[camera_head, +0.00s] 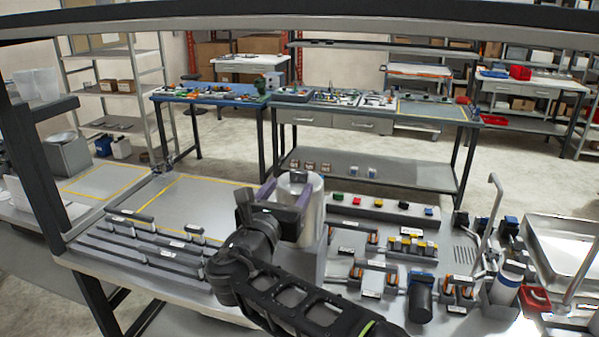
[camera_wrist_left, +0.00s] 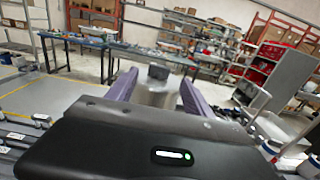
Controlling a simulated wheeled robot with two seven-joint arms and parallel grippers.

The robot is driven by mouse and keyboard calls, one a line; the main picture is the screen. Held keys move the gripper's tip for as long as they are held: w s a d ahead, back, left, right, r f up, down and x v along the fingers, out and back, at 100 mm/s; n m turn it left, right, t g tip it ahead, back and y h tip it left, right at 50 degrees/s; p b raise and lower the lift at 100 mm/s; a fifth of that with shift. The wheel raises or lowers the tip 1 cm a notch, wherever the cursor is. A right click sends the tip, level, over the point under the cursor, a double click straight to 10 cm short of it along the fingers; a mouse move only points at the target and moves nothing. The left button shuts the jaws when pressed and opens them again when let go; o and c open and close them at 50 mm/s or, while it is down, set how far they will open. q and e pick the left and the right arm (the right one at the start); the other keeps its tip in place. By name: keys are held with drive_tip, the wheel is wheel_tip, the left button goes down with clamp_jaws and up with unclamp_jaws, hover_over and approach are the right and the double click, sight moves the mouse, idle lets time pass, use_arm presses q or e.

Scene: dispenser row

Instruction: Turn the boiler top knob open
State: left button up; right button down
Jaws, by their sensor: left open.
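The boiler (camera_head: 313,212) is a shiny metal cylinder standing near the middle of the workbench. Its dark top knob (camera_head: 298,177) sits on the lid. My left gripper (camera_head: 286,194) has purple fingers and is at the boiler's top, one finger to each side of the knob in the picture. In the left wrist view the knob (camera_wrist_left: 158,72) shows between the two open fingers, above the boiler (camera_wrist_left: 156,95). The fingers look apart from the knob, though exact depth is hard to tell. My wrist hides part of the boiler's left side. My right gripper is not in view.
A button panel (camera_head: 383,207) with coloured buttons stands right of the boiler. Dispenser units (camera_head: 378,279), a dark cup (camera_head: 420,297) and a metal sink (camera_head: 566,247) lie farther right. Low rails (camera_head: 150,243) lie to the left. Bare bench with yellow lines (camera_head: 195,200) is behind them.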

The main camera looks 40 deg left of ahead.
sight(298, 175)
use_arm(q)
drive_tip(key=shift+p+x, duration=0.9)
drive_tip(key=shift+x, duration=3.1)
drive_tip(key=shift+c, duration=0.3)
clamp_jaws()
